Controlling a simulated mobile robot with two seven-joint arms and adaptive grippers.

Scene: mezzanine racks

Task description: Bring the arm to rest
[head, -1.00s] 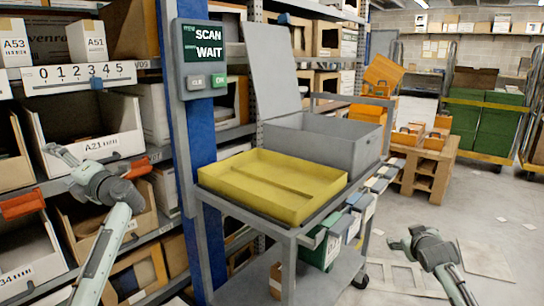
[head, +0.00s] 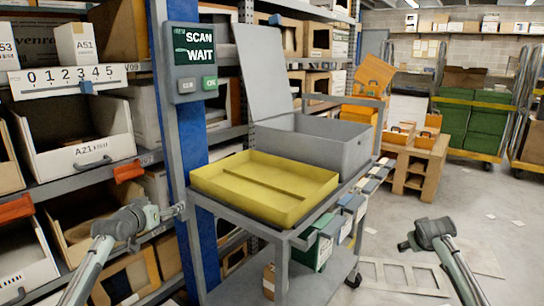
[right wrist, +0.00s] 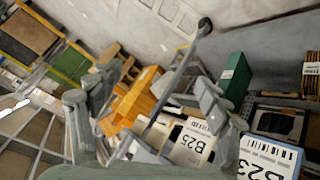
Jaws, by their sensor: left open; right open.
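My left gripper (head: 166,212) is at the lower left of the head view, in front of the lower rack bins and left of the blue post. It is open and I see nothing in it. My right gripper (head: 407,244) is at the lower right of the head view, over the floor to the right of the cart. Its open, empty fingers also show in the right wrist view (right wrist: 146,105), with boxes and cart parts behind them.
A grey cart (head: 287,233) carries a yellow tray (head: 215,190) and a grey open box (head: 345,152). A blue post (head: 190,130) holds a scan display (head: 197,46). Rack bins (head: 78,160) stand close at left. The floor (head: 480,230) at right is largely clear.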

